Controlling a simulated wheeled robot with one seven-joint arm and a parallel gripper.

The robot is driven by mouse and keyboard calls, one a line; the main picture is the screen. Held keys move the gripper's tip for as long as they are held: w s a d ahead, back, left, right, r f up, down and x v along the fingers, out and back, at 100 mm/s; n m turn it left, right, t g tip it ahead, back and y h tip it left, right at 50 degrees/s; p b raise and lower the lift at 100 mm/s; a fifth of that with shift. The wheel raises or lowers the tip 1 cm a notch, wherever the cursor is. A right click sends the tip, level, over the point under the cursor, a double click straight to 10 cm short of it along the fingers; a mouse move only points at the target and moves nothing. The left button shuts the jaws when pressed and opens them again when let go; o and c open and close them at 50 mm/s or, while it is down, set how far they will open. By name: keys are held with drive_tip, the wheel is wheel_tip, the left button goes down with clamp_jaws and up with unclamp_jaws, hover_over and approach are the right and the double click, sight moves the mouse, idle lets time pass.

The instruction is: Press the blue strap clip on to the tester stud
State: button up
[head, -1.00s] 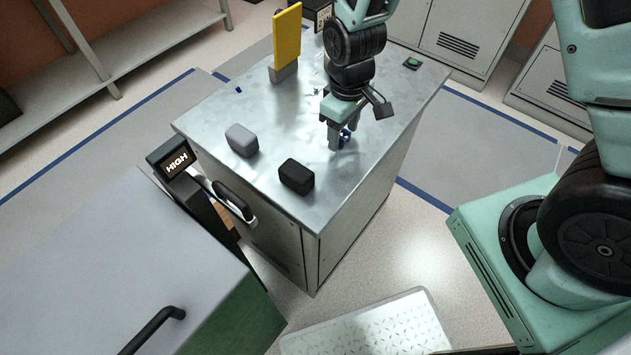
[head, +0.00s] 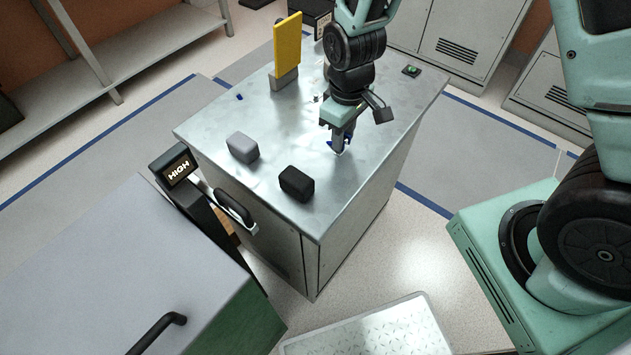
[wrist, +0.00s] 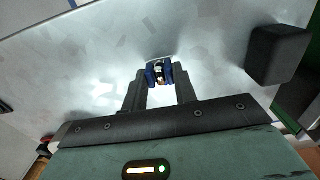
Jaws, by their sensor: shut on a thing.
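My gripper (head: 340,143) is low over the metal top of the cabinet (head: 285,130), right of its middle. In the wrist view my gripper (wrist: 160,80) is shut on the blue strap clip (wrist: 151,75), which sits between the fingertips. A small pale and dark piece shows in the middle of the clip; I cannot tell whether it is a stud. The clip (head: 341,146) shows partly in the head view, mostly hidden by the fingers. I cannot tell whether it touches the surface. I cannot make out the tester stud for certain.
A grey block (head: 242,148) and a black block (head: 296,183) stand left of my gripper. A yellow upright plate (head: 287,46) stands behind. A small blue piece (head: 239,97) lies at the left edge. A display (head: 176,168) reads HIGH. A green button (head: 411,70) is at the right back.

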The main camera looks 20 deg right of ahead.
drive_tip(key=shift+r+p, duration=2.2)
drive_tip(key=shift+r, duration=0.25)
